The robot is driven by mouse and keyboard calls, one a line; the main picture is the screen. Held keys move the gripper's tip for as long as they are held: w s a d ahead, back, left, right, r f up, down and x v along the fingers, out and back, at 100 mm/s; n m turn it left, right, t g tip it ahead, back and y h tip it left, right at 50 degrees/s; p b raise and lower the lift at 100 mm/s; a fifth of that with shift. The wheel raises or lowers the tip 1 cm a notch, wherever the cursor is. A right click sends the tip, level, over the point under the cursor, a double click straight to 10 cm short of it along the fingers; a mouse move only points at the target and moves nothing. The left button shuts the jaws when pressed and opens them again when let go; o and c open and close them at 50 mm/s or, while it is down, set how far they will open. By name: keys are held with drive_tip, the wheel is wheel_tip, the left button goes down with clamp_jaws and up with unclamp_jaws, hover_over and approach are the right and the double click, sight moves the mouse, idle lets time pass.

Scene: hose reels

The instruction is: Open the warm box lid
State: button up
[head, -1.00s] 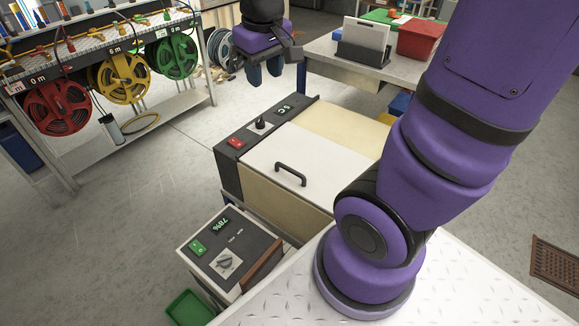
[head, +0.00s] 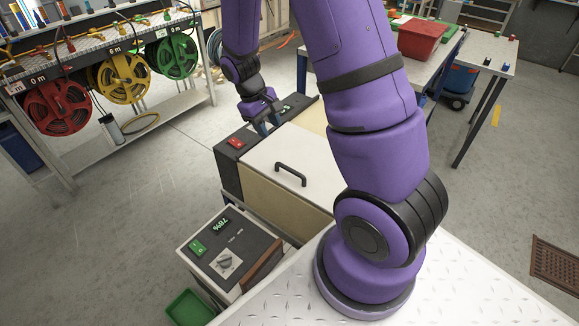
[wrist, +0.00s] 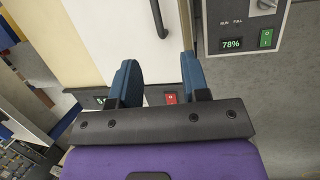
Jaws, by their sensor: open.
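The warm box (head: 265,190) is a cream box with a dark control strip and a red switch (head: 236,142). Its white lid (head: 322,160) lies flat and shut, with a black bar handle (head: 291,174) on top. My gripper (head: 268,127) is over the control strip, behind the handle in the head view, and hides the dial. In the wrist view my blue fingers (wrist: 160,78) are apart with nothing between them. The lid (wrist: 100,30) and handle (wrist: 158,18) lie beyond the fingertips there, and the red switch (wrist: 171,98) shows between the fingers.
A small control box (head: 232,252) reading 78% stands at the near left of the warm box. A green bin (head: 188,308) is on the floor. A bench with hose reels (head: 120,78) stands at the left. A table with a red bin (head: 421,40) is behind.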

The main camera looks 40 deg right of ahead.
drive_tip(key=g, duration=0.1)
approach(291, 169)
drive_tip(key=shift+n+h, duration=0.3)
drive_tip(key=x, duration=0.8)
drive_tip(key=shift+s+a+f, duration=0.1)
drive_tip(key=shift+s+f, duration=0.05)
drive_tip(key=shift+f, duration=0.25)
clamp_jaws()
